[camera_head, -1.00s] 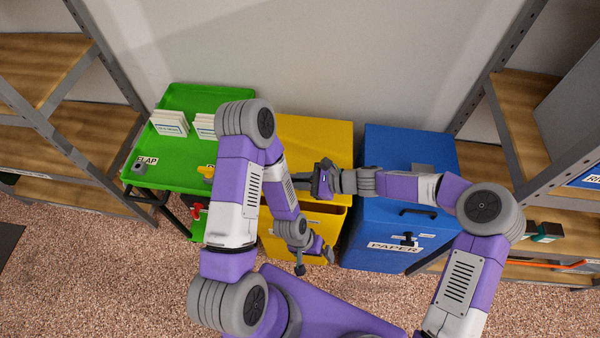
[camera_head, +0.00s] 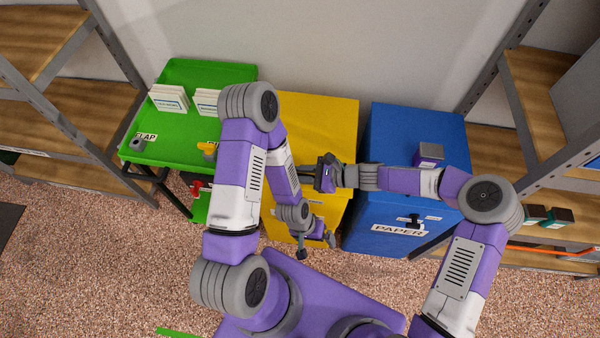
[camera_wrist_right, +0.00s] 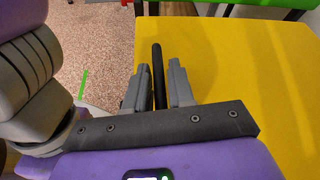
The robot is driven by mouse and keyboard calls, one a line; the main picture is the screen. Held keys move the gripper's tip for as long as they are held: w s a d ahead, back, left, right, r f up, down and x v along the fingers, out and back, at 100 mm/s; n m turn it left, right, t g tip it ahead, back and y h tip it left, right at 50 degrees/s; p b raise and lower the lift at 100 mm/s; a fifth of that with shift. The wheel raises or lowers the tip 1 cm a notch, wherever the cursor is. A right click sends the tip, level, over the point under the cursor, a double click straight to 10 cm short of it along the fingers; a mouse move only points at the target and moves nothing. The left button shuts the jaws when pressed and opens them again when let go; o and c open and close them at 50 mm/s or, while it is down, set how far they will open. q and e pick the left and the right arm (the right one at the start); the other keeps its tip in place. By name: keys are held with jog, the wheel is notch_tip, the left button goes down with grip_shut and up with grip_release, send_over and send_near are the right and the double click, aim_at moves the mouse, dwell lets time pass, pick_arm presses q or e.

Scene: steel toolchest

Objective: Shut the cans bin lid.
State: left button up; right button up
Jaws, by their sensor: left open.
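A dark bar handle (camera_wrist_right: 158,75) runs along the lid's edge in the right wrist view. My right gripper (camera_head: 318,178) reaches in from the right over the bin's front, its fingers (camera_wrist_right: 158,88) closed on both sides of the handle. My left gripper (camera_head: 318,246) is open and empty, low in front of the yellow bin.
The blue PAPER bin (camera_head: 372,185) stands close on the right, with a small box (camera_head: 430,152) on top. The green cart (camera_head: 180,72) holds white cards (camera_head: 169,98) on the left. Shelves flank both sides, and a wall stands behind.

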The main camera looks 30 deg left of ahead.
jog(key=p+v, duration=0.1)
jog(key=v, duration=0.5)
jog(key=shift+d+r+p, duration=0.1)
jog(key=shift+d+p, duration=0.1)
jog(key=shift+p, duration=0.2)
jog(key=shift+w+d+r, duration=0.1)
jog(key=shift+w+d, duration=0.05)
jog(key=shift+d, duration=0.3)
jog(key=shift+r, duration=0.1)
